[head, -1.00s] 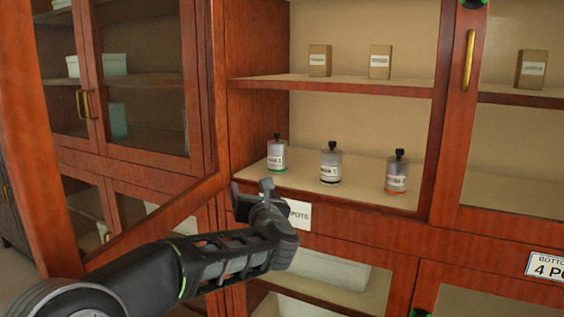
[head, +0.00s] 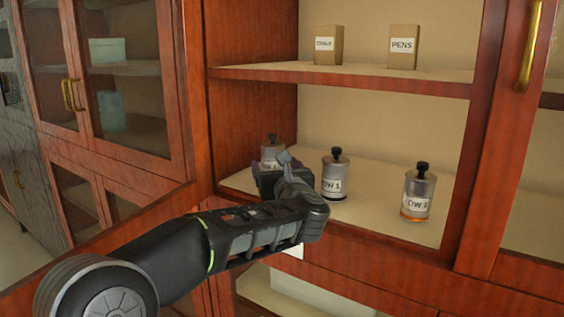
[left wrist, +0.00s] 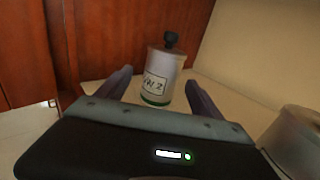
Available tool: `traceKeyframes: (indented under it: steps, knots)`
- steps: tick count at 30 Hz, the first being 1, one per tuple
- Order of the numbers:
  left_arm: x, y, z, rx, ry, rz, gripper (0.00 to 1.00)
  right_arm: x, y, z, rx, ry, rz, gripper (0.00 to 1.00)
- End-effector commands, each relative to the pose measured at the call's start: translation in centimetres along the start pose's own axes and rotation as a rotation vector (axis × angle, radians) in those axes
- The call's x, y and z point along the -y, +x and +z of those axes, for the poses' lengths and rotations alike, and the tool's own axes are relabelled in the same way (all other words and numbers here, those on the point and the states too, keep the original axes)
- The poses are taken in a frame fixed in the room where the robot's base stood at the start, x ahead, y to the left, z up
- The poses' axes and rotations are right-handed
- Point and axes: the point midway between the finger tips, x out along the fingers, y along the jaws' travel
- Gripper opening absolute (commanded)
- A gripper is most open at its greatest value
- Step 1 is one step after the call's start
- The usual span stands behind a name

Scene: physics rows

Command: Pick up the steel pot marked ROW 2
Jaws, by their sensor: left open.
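Three steel pots with black knobs stand on the lower open shelf. The leftmost pot (head: 271,149) is partly hidden behind my left gripper in the head view. In the left wrist view this pot (left wrist: 160,80) has a green base band and a label that seems to end in 2. It stands ahead, between the fingers' lines. The middle pot (head: 335,174) reads "OW 1" and stands just right of the gripper. The right pot (head: 419,192) has an orange band and a partly readable label. My left gripper (head: 273,165) is open and empty, short of the leftmost pot.
The shelf board (head: 375,200) is clear between the middle and right pots. The upper shelf (head: 350,81) holds a box (head: 328,45) and a PENS box (head: 403,46). A cabinet wall bounds the left side. Part of another pot (left wrist: 296,140) shows close at right in the wrist view.

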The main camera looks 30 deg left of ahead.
Motion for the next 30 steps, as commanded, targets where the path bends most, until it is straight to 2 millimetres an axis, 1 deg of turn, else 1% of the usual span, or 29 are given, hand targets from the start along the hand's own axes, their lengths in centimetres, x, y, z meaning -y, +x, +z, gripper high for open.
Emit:
traceKeyframes:
  steps: [11,14,18,21,30]
  knots:
    - [0.0,0.0,0.0,0.0,0.001,0.0,0.76,0.0,0.0,0.0,0.001,0.0,0.0,0.36]
    - [0.0,0.5,0.0,-0.001,0.002,0.001,0.76,0.0,-0.1,0.0,0.001,0.0,0.0,0.36]
    - [0.0,2.0,0.0,-0.001,0.002,0.001,0.76,0.2,-0.4,0.0,0.001,0.0,0.0,0.36]
    - [0.0,2.6,0.0,0.0,0.001,0.0,0.76,0.2,-0.5,0.0,0.001,0.0,0.0,0.36]
    - [0.0,2.8,0.0,0.0,0.001,0.0,0.76,0.2,-0.5,0.0,0.0,0.0,0.0,0.36]
